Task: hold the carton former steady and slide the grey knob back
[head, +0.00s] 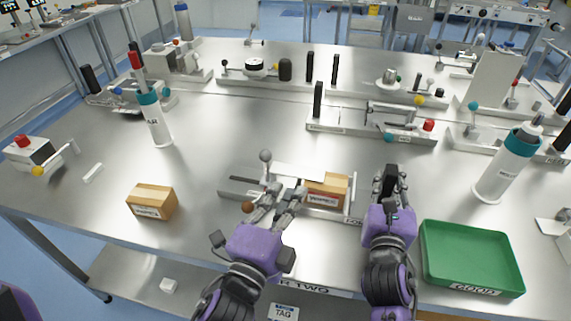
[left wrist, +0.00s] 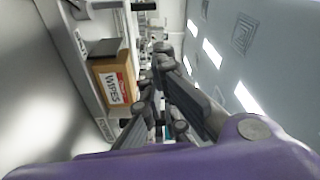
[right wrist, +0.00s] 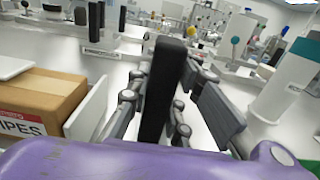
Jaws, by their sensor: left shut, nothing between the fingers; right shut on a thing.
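The carton former (head: 235,187) sits near the table's front edge, with a brown carton (head: 327,190) in its right part. The carton's WIPES label shows in the left wrist view (left wrist: 114,88). The grey knob (head: 265,155) stands on a short stem at the former's back left. My left gripper (head: 287,192) is shut and empty over the former, in front of and right of the grey knob and left of the carton. My right gripper (head: 390,185) is shut on an upright black post (right wrist: 165,90) at the former's right end. The post's foot is hidden.
A second carton (head: 151,201) lies left of the former. A brown ball (head: 247,207) is close beside my left gripper. A green tray (head: 470,258) and a white bottle (head: 505,165) stand at right. Another fixture (head: 370,122) is behind. Table between left carton and former is clear.

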